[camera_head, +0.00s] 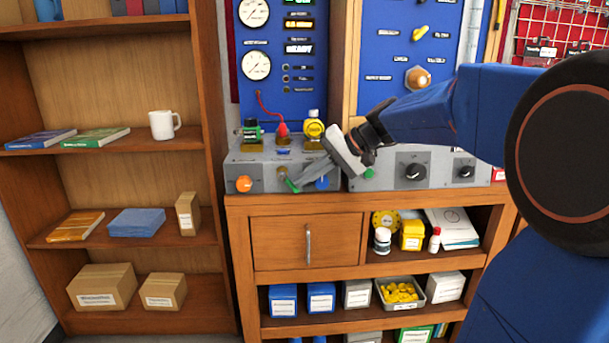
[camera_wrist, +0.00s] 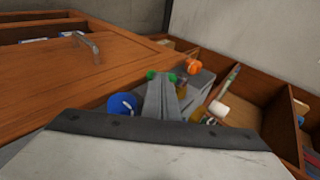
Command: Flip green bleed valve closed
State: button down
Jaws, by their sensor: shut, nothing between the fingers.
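The green bleed valve handle (camera_head: 291,185) is on the front of the grey console, between an orange knob and a blue knob. My gripper (camera_head: 298,180) reaches down from the right with its fingers together, its tips right at the green handle. In the wrist view the shut fingers (camera_wrist: 161,84) point at the handle, and green ends (camera_wrist: 151,75) show on both sides of the tips. The middle of the handle is hidden behind the fingers. I cannot tell whether they touch it, or the handle's exact angle.
The orange knob (camera_head: 244,184) is left of the handle and the blue knob (camera_head: 322,183) close on its right. A green-capped jar (camera_head: 252,131), a red cone with a cable (camera_head: 283,129) and a yellow bottle (camera_head: 313,126) stand on the console. A wooden shelf (camera_head: 120,145) stands left.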

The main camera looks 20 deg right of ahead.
aim_at(297, 191)
jog(key=f+t+y, duration=0.1)
jog(key=y, duration=0.1)
jog(key=a+f+y, duration=0.1)
jog(key=f+y, duration=0.1)
jog(key=y, duration=0.1)
jog(key=shift+w+m+t, duration=0.1)
jog(key=shift+m+t, duration=0.3)
jog(key=shift+a+f, duration=0.2)
jog(key=shift+f, duration=0.1)
jog(key=shift+a+f, duration=0.1)
jog(key=shift+f, duration=0.05)
dwell(0.3)
